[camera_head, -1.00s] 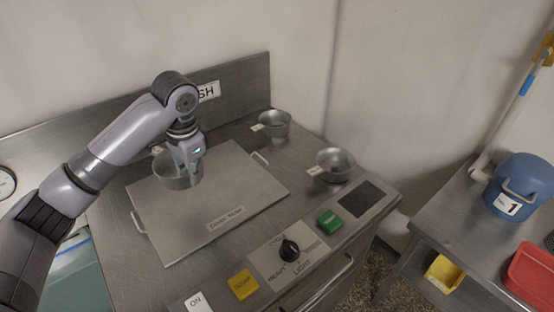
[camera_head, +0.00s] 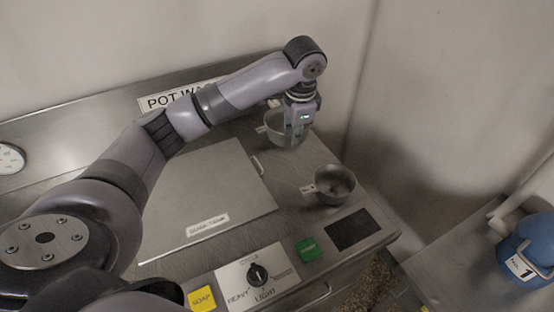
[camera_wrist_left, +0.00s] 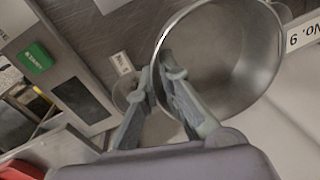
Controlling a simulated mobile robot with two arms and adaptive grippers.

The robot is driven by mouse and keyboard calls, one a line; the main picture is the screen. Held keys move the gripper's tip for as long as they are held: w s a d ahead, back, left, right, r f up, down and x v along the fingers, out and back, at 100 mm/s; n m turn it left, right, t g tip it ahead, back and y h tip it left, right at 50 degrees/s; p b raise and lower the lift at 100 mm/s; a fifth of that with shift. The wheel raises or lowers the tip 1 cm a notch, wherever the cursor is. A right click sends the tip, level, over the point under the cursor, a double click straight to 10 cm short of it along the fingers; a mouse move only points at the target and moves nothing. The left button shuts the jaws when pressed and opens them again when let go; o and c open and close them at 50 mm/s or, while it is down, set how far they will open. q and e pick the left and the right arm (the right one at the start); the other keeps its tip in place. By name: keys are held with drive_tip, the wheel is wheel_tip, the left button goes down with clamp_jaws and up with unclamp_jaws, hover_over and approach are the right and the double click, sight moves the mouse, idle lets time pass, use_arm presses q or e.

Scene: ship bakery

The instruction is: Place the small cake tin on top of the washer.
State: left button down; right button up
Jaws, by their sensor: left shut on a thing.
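My left gripper (camera_head: 294,141) is shut on a round metal cake tin (camera_head: 272,132) at the back right of the steel washer (camera_head: 288,205). In the left wrist view the fingers (camera_wrist_left: 160,82) pinch the rim of this tin (camera_wrist_left: 235,65), which looks empty inside. Its underside is hidden, so I cannot tell whether it touches anything below. A second metal tin (camera_head: 336,188) with a white tag stands on the washer's right side, and it shows partly behind the fingers in the wrist view (camera_wrist_left: 121,95). My right gripper is out of view.
The flat washer lid (camera_head: 215,180) is bare where visible; my left arm covers part of it. The front panel has a yellow soap button (camera_head: 201,298), a dial (camera_head: 257,274) and a green button (camera_head: 309,249). A blue container (camera_head: 530,245) stands on a separate surface at right.

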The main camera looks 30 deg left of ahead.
use_arm(q)
drive_tip(key=p, duration=0.2)
hover_over(290, 184)
drive_tip(key=f, duration=1.1)
drive_tip(key=shift+s+d+f, duration=0.15)
drive_tip(key=shift+d, duration=0.15)
wheel_tip(290, 184, down, 4)
drive_tip(key=shift+p, duration=0.4)
drive_tip(key=shift+f, duration=0.35)
drive_tip(key=shift+f, duration=0.1)
drive_tip(key=c, duration=1.8)
unclamp_jaws()
drive_tip(key=r, duration=0.4)
drive_tip(key=d+r+b, duration=0.1)
drive_tip(key=r, duration=0.3)
drive_tip(key=s+r+b, duration=0.1)
drive_tip(key=r, duration=0.3)
drive_tip(key=shift+s+d+r, duration=0.1)
drive_tip(key=shift+d, duration=0.05)
